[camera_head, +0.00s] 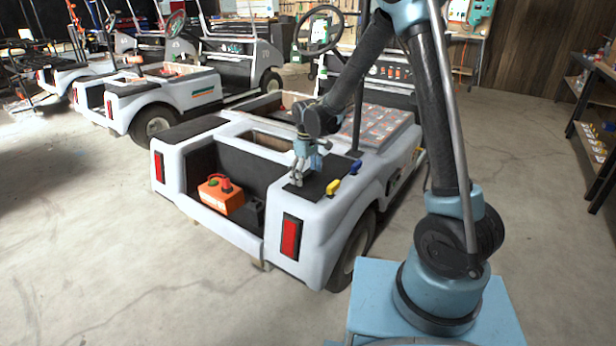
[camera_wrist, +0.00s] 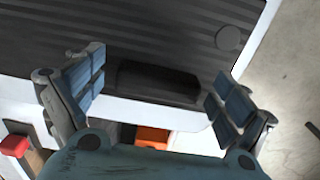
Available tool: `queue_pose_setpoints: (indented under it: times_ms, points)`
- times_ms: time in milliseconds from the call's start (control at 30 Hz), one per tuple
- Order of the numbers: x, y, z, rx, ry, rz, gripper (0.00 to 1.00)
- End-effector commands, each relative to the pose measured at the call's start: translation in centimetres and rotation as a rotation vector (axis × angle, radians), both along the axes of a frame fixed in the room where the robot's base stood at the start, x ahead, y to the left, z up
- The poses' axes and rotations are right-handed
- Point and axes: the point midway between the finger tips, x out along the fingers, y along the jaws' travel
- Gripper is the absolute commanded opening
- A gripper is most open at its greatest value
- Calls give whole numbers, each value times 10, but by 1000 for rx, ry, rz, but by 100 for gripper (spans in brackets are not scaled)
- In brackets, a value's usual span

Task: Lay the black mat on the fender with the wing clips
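The black mat (camera_head: 322,174) lies on top of the white cart's right rear fender (camera_head: 328,211). In the wrist view the ribbed mat (camera_wrist: 150,30) fills the top, with a dark raised tab (camera_wrist: 158,82) at its near edge and a dark disc at its right. A yellow clip (camera_head: 332,187) and a blue clip (camera_head: 355,167) sit along the fender's outer edge, beside the mat. My gripper (camera_head: 297,182) points down over the mat's inner rear part. In the wrist view my gripper (camera_wrist: 160,78) is open, its fingers apart on either side of the tab. Contact cannot be told.
An orange box (camera_head: 220,196) with a red knob sits in the cart's rear well, left of the fender. A dark post (camera_head: 357,120) rises in front of the mat. Other carts (camera_head: 150,95) stand at the back left, and shelves (camera_head: 594,135) at the right. The floor between is clear.

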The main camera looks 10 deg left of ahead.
Motion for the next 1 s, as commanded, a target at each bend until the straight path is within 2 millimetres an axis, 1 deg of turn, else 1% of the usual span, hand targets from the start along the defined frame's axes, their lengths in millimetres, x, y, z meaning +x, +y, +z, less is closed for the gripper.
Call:
queue_pose_setpoints:
  times_ms: [267,367,433,567,900,1000]
  points:
    - [0,-1,1,0,0,-1,95]
    - [0,0,6,0,0,-1,95]
    - [0,-1,13,0,0,-1,95]
    - [0,-1,31,0,0,-1,95]
    - [0,-1,91,0,0,-1,95]
    - [1,-1,104,0,0,-1,95]
